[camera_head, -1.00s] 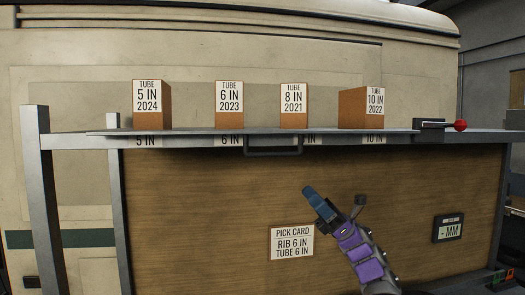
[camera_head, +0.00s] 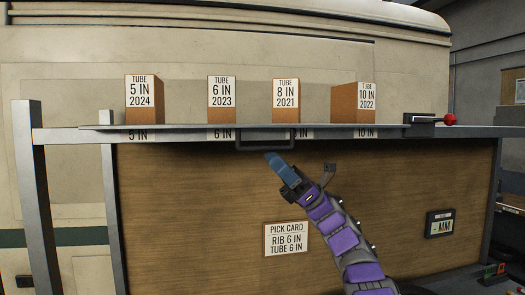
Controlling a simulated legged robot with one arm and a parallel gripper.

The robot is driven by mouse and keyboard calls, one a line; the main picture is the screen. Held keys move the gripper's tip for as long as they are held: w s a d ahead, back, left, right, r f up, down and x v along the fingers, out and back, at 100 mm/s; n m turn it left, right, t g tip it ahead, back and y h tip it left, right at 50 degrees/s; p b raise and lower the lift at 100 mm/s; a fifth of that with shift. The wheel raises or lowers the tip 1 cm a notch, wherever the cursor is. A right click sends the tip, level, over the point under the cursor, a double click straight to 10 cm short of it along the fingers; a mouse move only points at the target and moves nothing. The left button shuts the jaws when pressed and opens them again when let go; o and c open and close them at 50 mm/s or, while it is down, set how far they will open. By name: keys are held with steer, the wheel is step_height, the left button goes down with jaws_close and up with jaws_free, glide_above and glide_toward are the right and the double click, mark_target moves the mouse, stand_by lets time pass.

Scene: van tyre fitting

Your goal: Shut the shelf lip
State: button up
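The shelf lip (camera_head: 185,128) is a thin grey panel along the front of the shelf, below the row of boxes. It looks roughly level and partly covers the size labels behind it. A dark bar handle (camera_head: 265,149) hangs from its front edge. My gripper (camera_head: 274,159), with blue fingers on a purple and grey arm, is just below the handle in the picture. I cannot tell whether it touches the handle. The fingers overlap from this angle, so their opening is hidden. A dark latch with a red knob (camera_head: 449,119) sits at the shelf's right end.
Several tube boxes stand on the shelf, among them the 5 IN box (camera_head: 144,98) and the 10 IN box (camera_head: 353,102). A pick card (camera_head: 286,239) is on the wooden panel below. Grey posts (camera_head: 38,200) frame the left side. A small gauge display (camera_head: 440,224) is at right.

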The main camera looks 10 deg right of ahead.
mark_target(263, 149)
steer(key=shift+x, duration=2.65)
steer(key=shift+c, duration=0.2)
steer(key=shift+s, duration=0.1)
jaws_close()
